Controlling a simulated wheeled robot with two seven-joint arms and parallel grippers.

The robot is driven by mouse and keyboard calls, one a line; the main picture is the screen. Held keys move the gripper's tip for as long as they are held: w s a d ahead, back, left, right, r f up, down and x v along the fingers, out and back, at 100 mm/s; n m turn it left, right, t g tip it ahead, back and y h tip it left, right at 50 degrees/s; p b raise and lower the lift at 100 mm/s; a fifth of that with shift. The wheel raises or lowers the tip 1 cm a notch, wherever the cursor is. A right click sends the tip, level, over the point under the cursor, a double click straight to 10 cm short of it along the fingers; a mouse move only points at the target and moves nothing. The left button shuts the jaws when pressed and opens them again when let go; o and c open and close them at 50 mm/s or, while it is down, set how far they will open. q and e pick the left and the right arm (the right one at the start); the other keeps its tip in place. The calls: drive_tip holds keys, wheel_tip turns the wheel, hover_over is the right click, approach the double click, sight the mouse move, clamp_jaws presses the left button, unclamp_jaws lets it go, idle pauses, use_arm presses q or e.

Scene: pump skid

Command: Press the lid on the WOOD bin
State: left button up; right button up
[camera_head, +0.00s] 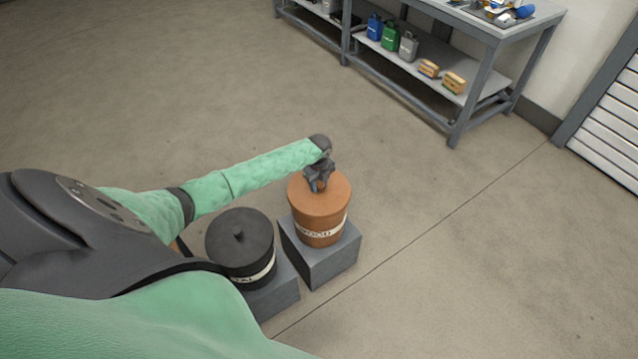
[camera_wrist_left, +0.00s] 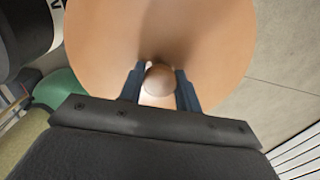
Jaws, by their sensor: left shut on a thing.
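The WOOD bin (camera_head: 318,232) is an orange-brown round bin with a pale label band, upright on a grey block. Its orange-brown lid (camera_head: 335,203) sits on top of it, and I see no clear gap between lid and rim. My left gripper (camera_head: 321,184) is above the lid with its fingers on the lid's round knob. In the left wrist view the two dark fingers (camera_wrist_left: 160,88) are on either side of the knob (camera_wrist_left: 160,80), and the lid (camera_wrist_left: 205,40) fills the upper middle. My right gripper is in neither view.
A black lidded bin (camera_head: 240,245) with a pale label stands on another grey block, just left of the WOOD bin. A grey workbench (camera_head: 415,92) with several containers stands at the back right. The floor right of the bins is clear.

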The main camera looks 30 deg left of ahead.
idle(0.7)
use_arm(q)
drive_tip(key=o, duration=1.6)
drive_tip(key=shift+r, duration=0.1)
drive_tip(key=shift+r+p, duration=3)
drive_tip(key=shift+r, duration=0.4)
